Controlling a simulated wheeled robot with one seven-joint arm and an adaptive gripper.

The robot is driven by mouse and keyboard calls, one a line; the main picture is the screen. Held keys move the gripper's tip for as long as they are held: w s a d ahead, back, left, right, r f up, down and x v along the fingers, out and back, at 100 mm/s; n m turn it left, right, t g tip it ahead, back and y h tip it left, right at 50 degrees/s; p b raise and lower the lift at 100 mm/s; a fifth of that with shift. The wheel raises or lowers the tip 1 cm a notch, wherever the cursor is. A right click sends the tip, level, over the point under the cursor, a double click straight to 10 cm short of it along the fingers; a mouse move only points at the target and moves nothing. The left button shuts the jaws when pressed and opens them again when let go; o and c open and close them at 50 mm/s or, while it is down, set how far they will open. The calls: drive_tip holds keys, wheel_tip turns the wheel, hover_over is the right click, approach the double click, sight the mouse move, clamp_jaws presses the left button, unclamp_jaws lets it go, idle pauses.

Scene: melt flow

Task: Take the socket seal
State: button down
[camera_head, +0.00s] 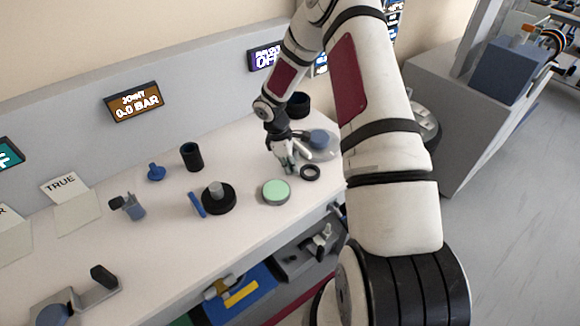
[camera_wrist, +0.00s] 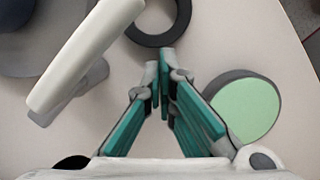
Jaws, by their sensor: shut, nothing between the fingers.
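A black ring (camera_head: 310,172), which looks like the socket seal, lies flat on the white bench near its right front edge. In the wrist view the black ring (camera_wrist: 158,24) is just beyond my fingertips, partly cut off by the top edge. My gripper (camera_head: 291,171) is low over the bench, just left of the ring in the head view. In the wrist view my gripper (camera_wrist: 163,72) has its fingertips together with nothing between them. I cannot tell whether the tips touch the bench.
A green-topped round disc (camera_head: 276,192) stands close by my gripper; it also shows in the wrist view (camera_wrist: 245,108). A blue-topped part (camera_head: 319,138) and a dark cup (camera_head: 298,104) stand behind. A black base with a grey knob (camera_head: 218,198) is further left.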

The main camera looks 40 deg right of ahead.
sight(303, 172)
drive_tip(key=s+d, duration=0.2)
drive_tip(key=shift+s+d+r+p, duration=0.1)
drive_tip(key=shift+s+d+p, duration=0.2)
drive_tip(key=shift+d+p, duration=0.1)
drive_tip(key=shift+w, duration=0.1)
